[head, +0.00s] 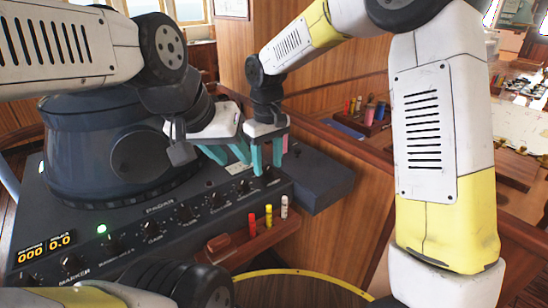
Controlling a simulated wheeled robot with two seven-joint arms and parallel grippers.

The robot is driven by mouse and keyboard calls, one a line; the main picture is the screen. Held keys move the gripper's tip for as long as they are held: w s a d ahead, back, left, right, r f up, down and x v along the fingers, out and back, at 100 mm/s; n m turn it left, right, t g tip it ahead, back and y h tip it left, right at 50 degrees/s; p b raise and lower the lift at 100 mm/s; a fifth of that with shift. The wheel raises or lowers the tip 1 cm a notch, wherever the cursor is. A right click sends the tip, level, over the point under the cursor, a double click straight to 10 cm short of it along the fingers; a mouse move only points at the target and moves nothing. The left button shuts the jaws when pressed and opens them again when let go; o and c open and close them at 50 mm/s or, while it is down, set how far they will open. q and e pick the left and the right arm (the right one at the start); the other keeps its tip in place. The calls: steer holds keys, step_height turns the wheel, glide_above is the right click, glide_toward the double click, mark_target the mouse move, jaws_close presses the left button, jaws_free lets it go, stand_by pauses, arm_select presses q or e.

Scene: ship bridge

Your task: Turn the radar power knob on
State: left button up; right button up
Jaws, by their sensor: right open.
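The radar console (150,210) has a dark sloped front with a row of black knobs, a lit green light (101,229) and digits reading 000 and 0.0. Labels such as gain and marker are readable; I cannot read which knob is power. The rightmost knobs (245,186) lie just below my grippers. My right gripper (267,158) points down with teal fingers apart, above the console's right end; contact with a knob cannot be told. My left gripper (229,152) is close beside it on the left, its teal fingers apart and empty.
A dark blue viewing hood (110,150) rises from the console. A wooden holder (225,248) with red, yellow and white markers is fixed below its front. A dark box (312,178) adjoins the right end. Wooden panels and a chart table (465,150) lie right.

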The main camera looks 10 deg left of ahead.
mark_target(268, 170)
step_height(268, 170, up, 6)
steer(key=shift+r, duration=0.25)
